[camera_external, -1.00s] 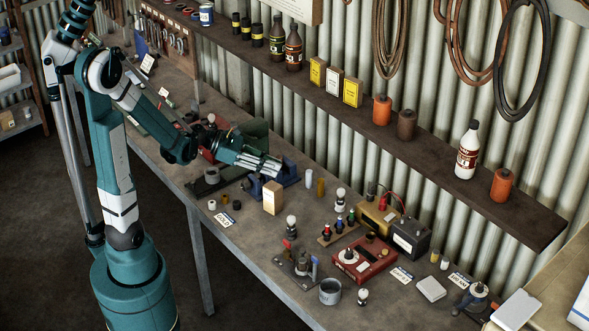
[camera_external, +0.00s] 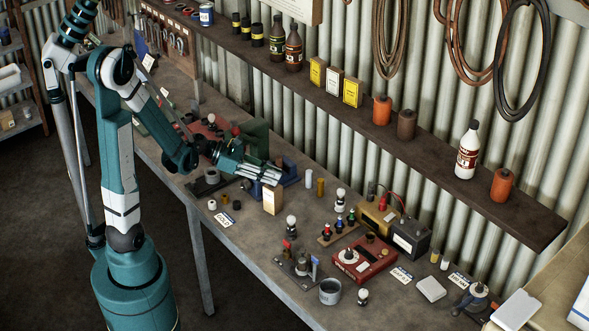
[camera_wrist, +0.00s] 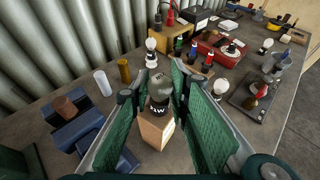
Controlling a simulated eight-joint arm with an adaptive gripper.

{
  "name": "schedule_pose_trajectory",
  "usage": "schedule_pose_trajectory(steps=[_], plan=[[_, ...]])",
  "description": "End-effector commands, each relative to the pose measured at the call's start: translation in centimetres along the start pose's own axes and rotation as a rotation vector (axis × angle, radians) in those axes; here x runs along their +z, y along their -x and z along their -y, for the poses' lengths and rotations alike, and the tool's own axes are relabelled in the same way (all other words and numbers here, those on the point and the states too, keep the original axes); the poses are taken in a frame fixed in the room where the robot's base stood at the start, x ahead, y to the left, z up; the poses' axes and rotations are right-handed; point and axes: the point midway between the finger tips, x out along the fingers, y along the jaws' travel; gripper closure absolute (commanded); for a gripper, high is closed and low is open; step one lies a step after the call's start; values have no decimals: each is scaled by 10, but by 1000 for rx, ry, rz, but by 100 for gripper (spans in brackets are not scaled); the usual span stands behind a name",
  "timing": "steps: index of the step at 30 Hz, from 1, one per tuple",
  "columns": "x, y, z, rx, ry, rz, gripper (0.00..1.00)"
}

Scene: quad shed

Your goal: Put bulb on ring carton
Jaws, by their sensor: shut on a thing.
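The ring carton (camera_external: 272,201) is a small tan box standing upright on the workbench. My gripper (camera_external: 272,173) is at its top in the external view, coming from the upper left. In the wrist view my gripper (camera_wrist: 160,100) is shut on the bulb (camera_wrist: 159,86), which has a greyish top and a black lower part with white lettering. The bulb is upright in line with the top of the carton (camera_wrist: 155,130). I cannot tell whether it touches it. In the external view the fingers hide the bulb.
A blue fixture (camera_external: 291,175) stands just behind the carton. White and brass cylinders (camera_external: 320,186) are to its right. Other bulbs on stands (camera_external: 291,226), a red instrument box (camera_external: 364,259) and a grey tin (camera_external: 330,291) are further right.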

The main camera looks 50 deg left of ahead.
Motion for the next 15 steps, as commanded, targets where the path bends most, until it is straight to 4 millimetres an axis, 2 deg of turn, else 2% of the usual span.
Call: schedule_pose_trajectory(steps=[5,6,9,15], plan=[[-4,-2,0,0,0,0,93],[-3,-1,0,0,0,0,77],[-3,-1,0,0,0,0,66],[-3,-1,0,0,0,0,66]])
